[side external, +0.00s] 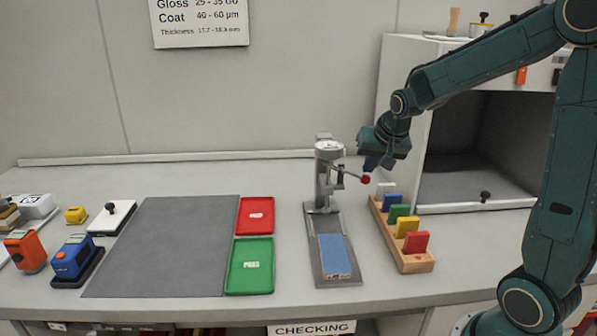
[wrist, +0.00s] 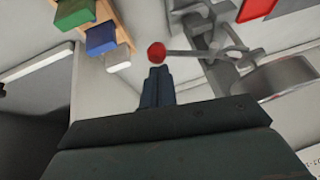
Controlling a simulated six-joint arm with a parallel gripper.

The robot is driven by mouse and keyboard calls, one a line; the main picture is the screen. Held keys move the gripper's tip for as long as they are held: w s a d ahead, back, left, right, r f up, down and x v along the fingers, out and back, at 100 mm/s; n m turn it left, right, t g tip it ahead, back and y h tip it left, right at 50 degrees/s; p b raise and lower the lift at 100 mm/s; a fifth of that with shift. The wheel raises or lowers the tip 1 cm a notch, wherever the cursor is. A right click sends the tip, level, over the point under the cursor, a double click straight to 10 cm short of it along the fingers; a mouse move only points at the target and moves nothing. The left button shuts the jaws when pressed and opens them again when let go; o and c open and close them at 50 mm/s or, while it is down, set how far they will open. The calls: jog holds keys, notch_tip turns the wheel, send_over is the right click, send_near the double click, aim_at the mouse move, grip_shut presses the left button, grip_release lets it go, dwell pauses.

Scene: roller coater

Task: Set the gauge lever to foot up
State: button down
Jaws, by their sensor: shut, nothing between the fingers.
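The thickness gauge (side external: 325,180) is a grey metal stand with a round dial head on a base plate, in the middle of the bench. Its lever ends in a red ball knob (side external: 366,180) that sticks out to the right. In the wrist view the red knob (wrist: 157,52) is at the fingertips, and the lever rod (wrist: 195,53) runs right to the gauge body. My gripper (side external: 371,164) is shut and empty, just above and beside the knob; the wrist view shows its closed fingers (wrist: 157,75). I cannot tell whether they touch the knob. A blue panel (side external: 335,255) lies on the gauge base.
A wooden rack (side external: 416,262) with several coloured blocks stands right of the gauge. A white open cabinet (side external: 402,75) is behind it. Red (side external: 256,228) and green (side external: 236,266) trays and a grey mat (side external: 165,245) lie to the left.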

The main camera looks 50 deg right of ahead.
jog(key=shift+f, duration=0.1)
jog(key=shift+s+f+t+y, duration=0.1)
jog(key=shift+f+t+y, duration=0.2)
jog(key=shift+f, duration=0.35)
jog(key=shift+s+a+f, duration=0.1)
jog(key=shift+a+f, duration=0.05)
jog(key=shift+f, duration=0.3)
jog(key=shift+r, duration=0.9)
jog(key=shift+r, duration=0.15)
